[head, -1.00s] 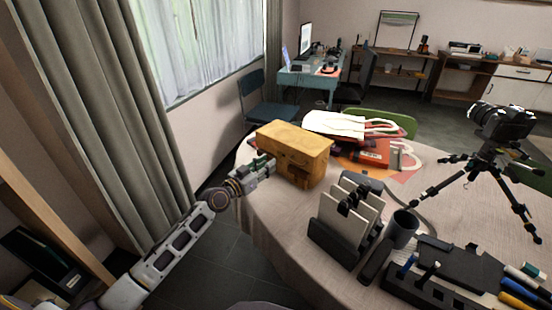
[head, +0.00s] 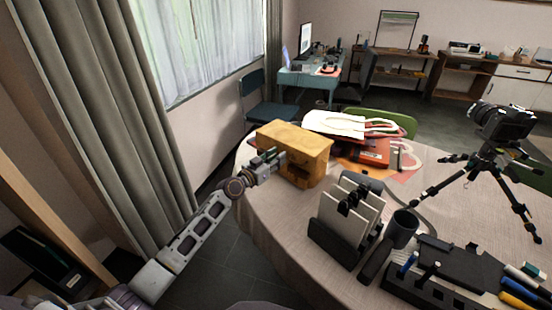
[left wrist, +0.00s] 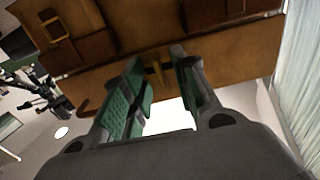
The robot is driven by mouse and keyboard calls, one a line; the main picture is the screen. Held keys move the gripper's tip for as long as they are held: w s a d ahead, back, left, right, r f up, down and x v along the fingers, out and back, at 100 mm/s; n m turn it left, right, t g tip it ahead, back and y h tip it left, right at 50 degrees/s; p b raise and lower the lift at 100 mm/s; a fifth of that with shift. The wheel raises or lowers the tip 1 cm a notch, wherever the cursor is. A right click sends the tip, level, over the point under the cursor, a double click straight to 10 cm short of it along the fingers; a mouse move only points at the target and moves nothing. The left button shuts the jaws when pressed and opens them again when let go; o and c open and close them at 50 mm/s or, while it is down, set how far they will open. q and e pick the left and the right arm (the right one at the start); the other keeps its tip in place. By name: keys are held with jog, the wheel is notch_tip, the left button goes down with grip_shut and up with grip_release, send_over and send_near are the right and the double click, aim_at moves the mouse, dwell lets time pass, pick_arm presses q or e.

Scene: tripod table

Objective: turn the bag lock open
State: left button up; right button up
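The yellow-brown bag (head: 296,140) stands upright on the table's left part, and its brown face fills the top of the left wrist view (left wrist: 150,30). A small brass-coloured lock (left wrist: 155,72) shows on that face. My left gripper (head: 275,157) is at the bag's left side. In the left wrist view its two green-padded fingers (left wrist: 158,82) are apart, one on each side of the lock, with visible gaps. I cannot tell whether a finger touches the bag. My right gripper is not in view.
Right of the bag lie a red bag and white handles (head: 375,152). A camera on a tripod (head: 503,125) stands at the right. The table's middle right (head: 450,205) is fairly clear.

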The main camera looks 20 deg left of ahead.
pick_arm(q)
grip_shut()
